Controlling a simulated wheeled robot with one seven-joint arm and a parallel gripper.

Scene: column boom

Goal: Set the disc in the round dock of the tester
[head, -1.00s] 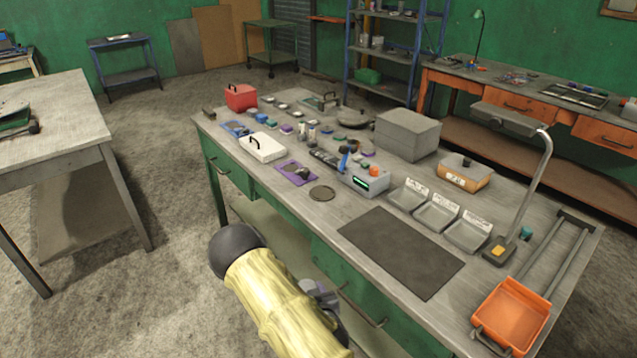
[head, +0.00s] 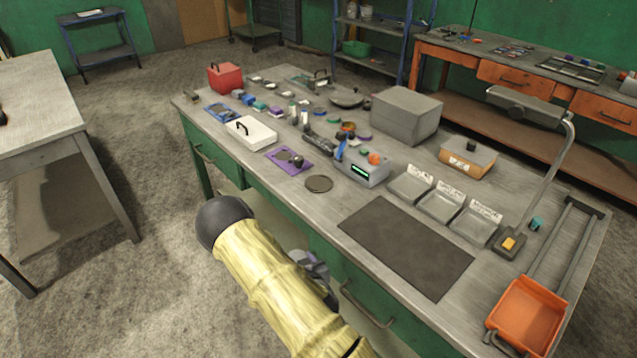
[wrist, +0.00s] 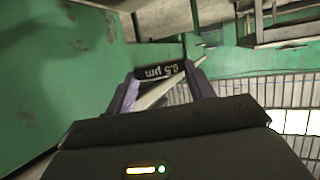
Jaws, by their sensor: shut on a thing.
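The tester (head: 361,168) is a pale grey box with a lit green display, near the middle of the bench in the head view. An orange round part and a blue part show at its top; I cannot make out its round dock for sure. My gripper (wrist: 163,78) is shut on a dark piece (wrist: 159,71) with upside-down lettering reading 0.5 µm. It sits between the purple fingers; its full shape is hidden, so I cannot tell whether it is the disc. In the head view my gripper is mostly hidden behind my yellow-sleeved arm, in front of the bench.
A flat round dark pad (head: 319,183) lies in front of the tester. A dark mat (head: 405,247) lies bare to its right. Three labelled trays (head: 441,207), a lamp (head: 508,243) and an orange tray (head: 524,312) stand rightward. The green bench front (wrist: 60,70) is close beside my gripper.

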